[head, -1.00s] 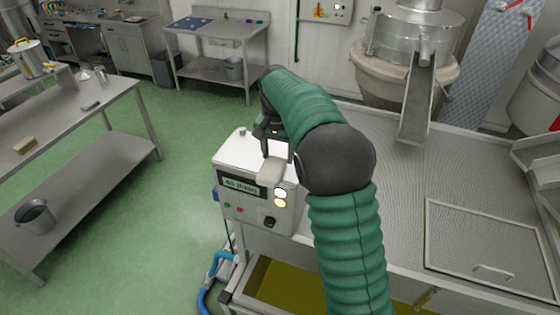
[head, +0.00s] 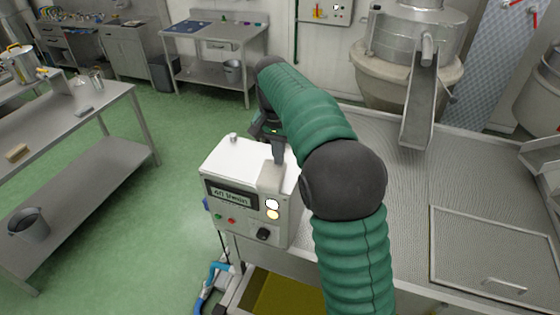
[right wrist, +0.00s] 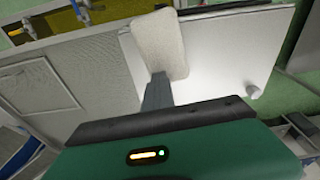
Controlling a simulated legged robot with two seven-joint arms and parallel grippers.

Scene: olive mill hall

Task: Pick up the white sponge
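The white sponge (head: 271,178) is a pale block at the front right of the top of a white control box (head: 228,160). My right gripper (head: 278,160) points down at it, and the fingers look shut on its upper end. In the right wrist view the sponge (right wrist: 158,45) extends from the fingertip (right wrist: 157,80), in front of the white box top. Only one finger shows clearly there. I cannot tell whether the sponge still touches the box. My left gripper is not in view.
The box has a display, buttons and lit lamps on its front. A steel deck with a hatch (head: 480,250) and a chute (head: 417,110) lie to the right. A steel table (head: 60,130) with a tan block (head: 17,152) stands left, across green floor.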

